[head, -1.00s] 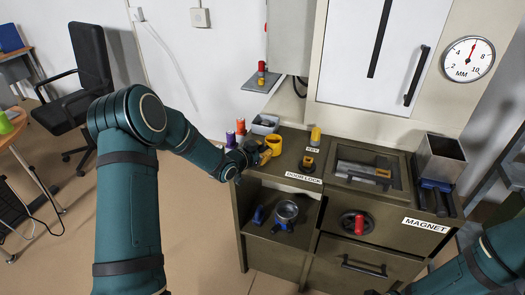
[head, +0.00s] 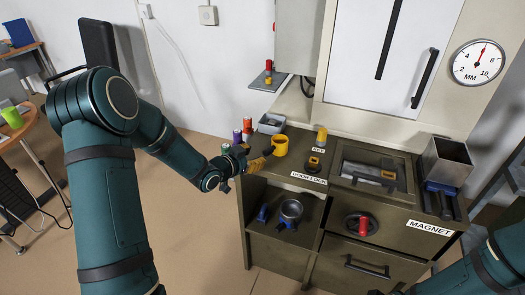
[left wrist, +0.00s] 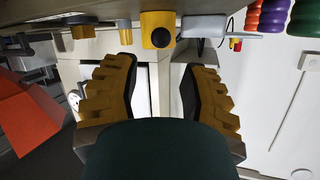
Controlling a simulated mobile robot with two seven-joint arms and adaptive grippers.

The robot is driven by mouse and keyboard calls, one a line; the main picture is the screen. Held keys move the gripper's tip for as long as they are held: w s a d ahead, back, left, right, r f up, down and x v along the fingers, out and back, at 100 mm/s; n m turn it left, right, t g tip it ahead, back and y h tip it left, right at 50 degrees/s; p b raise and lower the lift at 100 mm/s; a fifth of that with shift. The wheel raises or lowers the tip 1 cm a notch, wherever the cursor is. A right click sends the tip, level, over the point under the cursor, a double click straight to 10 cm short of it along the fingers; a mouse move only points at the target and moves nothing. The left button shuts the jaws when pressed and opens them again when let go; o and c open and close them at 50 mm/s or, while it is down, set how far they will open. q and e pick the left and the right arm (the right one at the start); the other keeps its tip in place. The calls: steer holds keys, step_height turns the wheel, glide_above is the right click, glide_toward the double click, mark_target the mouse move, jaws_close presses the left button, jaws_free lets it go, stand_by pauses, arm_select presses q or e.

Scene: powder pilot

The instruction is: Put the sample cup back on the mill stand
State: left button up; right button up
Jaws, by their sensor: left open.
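A yellow cup (head: 280,145) stands upright on the left part of the dark counter. A round grey metal cup (head: 291,209) is on the open shelf below, with blue parts around its base. I cannot tell for sure which one is the sample cup or which part is the mill stand. My left gripper (head: 260,161) has yellow fingers and is at the counter's left front edge, just left of the yellow cup. In the left wrist view the fingers (left wrist: 160,90) are spread wide with nothing between them. My right arm shows at the lower right; its gripper is out of frame.
A yellow key knob (head: 321,135) and door lock (head: 314,163) are to the right. A metal hopper (head: 446,161) stands at the right end. Floor left of the cabinet is clear.

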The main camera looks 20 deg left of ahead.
arm_select(q)
steer(key=s+d+f+n+g, duration=0.3)
steer(key=s+d+f+g, duration=0.3)
steer(key=s+d+f, duration=0.3)
steer(key=s+d+f+n+g, duration=0.4)
steer(key=s+d+f, duration=0.6)
steer(key=s, duration=0.7)
steer(key=shift+d+f+g, duration=0.3)
steer(key=shift+f+g, duration=0.1)
steer(key=shift+g, duration=0.7)
steer(key=shift+w+a, duration=0.1)
steer(key=shift+a, duration=0.1)
